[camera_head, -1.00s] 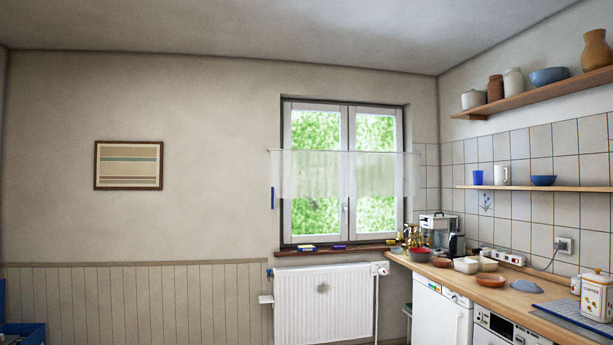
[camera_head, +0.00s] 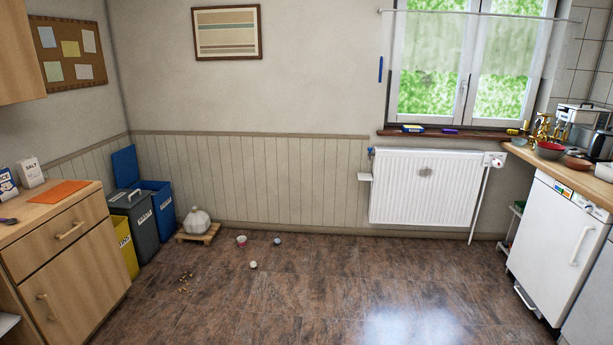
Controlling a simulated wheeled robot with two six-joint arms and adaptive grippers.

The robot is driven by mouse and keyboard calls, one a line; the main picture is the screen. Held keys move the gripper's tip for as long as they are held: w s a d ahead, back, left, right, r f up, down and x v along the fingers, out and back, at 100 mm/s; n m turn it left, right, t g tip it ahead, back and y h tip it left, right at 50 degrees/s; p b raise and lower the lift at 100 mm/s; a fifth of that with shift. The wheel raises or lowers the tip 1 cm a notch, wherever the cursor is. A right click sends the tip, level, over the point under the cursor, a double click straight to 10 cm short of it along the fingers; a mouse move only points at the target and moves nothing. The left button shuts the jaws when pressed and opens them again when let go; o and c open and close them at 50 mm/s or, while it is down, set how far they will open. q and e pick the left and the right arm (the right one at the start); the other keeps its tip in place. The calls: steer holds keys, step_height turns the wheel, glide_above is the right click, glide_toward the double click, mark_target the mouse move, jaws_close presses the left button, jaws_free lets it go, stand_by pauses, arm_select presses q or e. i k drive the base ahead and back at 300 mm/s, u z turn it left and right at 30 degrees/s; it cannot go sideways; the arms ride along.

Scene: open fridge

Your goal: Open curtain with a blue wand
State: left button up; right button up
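A short sheer white curtain (camera_head: 430,42) hangs from a thin rod (camera_head: 480,14) across the window at the upper right. It covers part of the panes, and green foliage shows through and below it. A small blue wand (camera_head: 380,69) hangs upright at the left end of the curtain, just left of the window frame. Neither of my grippers is in the head view.
A white radiator (camera_head: 424,188) is under the windowsill (camera_head: 450,134), which holds small items. A counter with a white appliance (camera_head: 556,240) stands right, a wooden cabinet (camera_head: 60,255) left. Bins (camera_head: 135,225) and small litter lie near the wall. The middle floor (camera_head: 300,290) is clear.

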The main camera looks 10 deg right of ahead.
mark_target(438, 42)
steer(key=z, duration=0.65)
steer(key=i, duration=2.6)
steer(key=z, duration=0.55)
steer(key=i, duration=2.45)
steer(key=u, duration=0.1)
